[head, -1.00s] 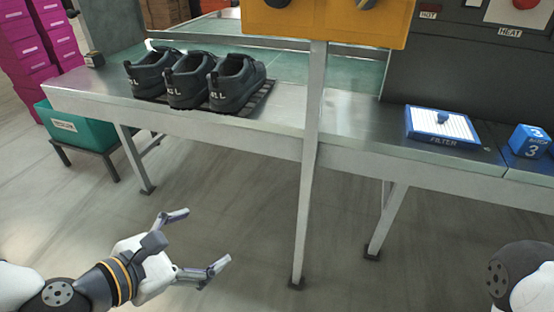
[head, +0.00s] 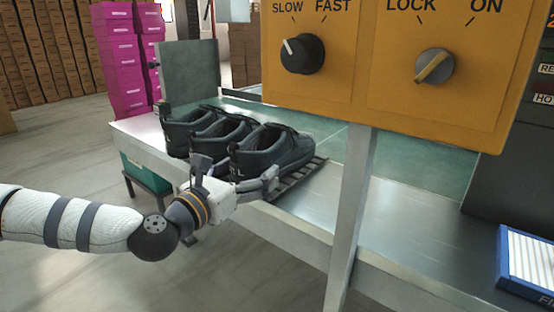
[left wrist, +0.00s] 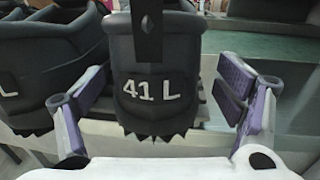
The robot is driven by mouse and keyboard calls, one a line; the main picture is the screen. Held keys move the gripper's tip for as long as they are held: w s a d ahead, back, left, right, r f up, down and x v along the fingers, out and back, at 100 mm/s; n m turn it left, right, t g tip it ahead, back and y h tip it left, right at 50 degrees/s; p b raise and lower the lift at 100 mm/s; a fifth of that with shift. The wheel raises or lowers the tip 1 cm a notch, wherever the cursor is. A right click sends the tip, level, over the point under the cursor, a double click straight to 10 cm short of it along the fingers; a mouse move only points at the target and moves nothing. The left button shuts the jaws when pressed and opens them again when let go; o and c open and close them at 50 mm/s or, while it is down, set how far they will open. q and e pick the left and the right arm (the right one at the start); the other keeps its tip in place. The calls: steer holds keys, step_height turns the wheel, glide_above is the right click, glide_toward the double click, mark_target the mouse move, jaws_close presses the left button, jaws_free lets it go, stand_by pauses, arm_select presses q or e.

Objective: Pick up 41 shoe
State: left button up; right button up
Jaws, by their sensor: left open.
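The shoe marked "41 L" (left wrist: 150,95) is black and sits with its heel toward me in the left wrist view. In the head view it is the rightmost of three black shoes (head: 275,150) on a dark slatted rack. My left gripper (head: 236,175) is open at its heel. In the left wrist view the fingers of the left gripper (left wrist: 165,105) stand on either side of the heel, with a gap visible at the right. Whether the left finger touches the shoe I cannot tell. My right gripper is not in view.
Two more black shoes (head: 185,132) stand close on the left of it. A yellow control panel (head: 385,70) on a metal post (head: 350,215) hangs to the right. A blue-framed filter (head: 527,262) lies on the metal bench (head: 410,225). Pink boxes (head: 125,60) are stacked behind.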

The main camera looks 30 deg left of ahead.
arm_select(q)
steer(key=w, duration=0.3)
steer(key=shift+w+a+f, duration=0.15)
steer(key=shift+w, duration=0.25)
steer(key=c, duration=1.7)
